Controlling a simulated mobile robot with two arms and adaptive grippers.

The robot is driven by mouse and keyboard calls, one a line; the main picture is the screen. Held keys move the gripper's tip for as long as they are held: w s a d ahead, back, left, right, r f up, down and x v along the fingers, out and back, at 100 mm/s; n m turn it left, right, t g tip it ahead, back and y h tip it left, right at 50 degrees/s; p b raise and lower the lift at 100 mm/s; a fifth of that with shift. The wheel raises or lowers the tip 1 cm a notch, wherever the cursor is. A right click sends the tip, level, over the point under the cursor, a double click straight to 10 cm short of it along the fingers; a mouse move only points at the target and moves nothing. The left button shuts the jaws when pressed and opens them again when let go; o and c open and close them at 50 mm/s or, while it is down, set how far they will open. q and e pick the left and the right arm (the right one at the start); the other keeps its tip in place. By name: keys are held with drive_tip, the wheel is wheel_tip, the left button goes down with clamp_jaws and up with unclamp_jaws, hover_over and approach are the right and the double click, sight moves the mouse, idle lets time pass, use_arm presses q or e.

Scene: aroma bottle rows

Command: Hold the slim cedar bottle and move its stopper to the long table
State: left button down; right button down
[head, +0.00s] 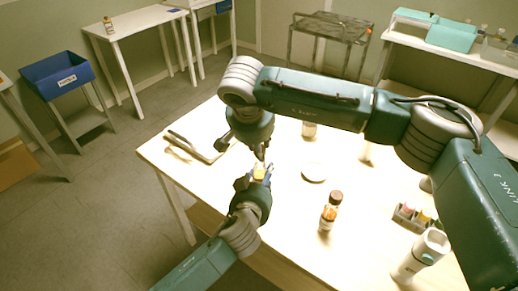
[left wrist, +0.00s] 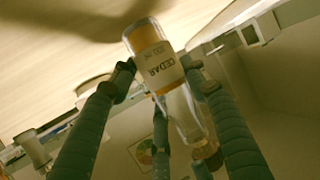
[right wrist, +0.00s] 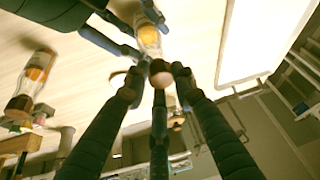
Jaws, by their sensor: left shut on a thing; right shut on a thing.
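The slim cedar bottle (left wrist: 165,72) is clear glass with a white CEDAR label and amber contents. My left gripper (head: 255,178) is shut around its body, and it holds the bottle over the near left part of the pale table (head: 285,215). The brown stopper (right wrist: 160,76) is at the neck end of the bottle, between the fingertips of my right gripper (right wrist: 158,82). My right gripper is shut on it, coming from above in the head view. Whether the stopper is still seated in the neck is hard to tell. The fingers partly hide the bottle in the head view.
A dark-capped amber bottle (head: 329,214) stands on the table near a white disc (head: 314,172). A grey rack of vials (head: 411,218) and a white dispenser (head: 419,257) are to the right. A grey flat item (head: 194,147) lies at the left. Side tables stand behind.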

idle(0.3)
drive_tip(key=shift+r, duration=2.05)
use_arm(q)
drive_tip(key=c, duration=0.8)
unclamp_jaws()
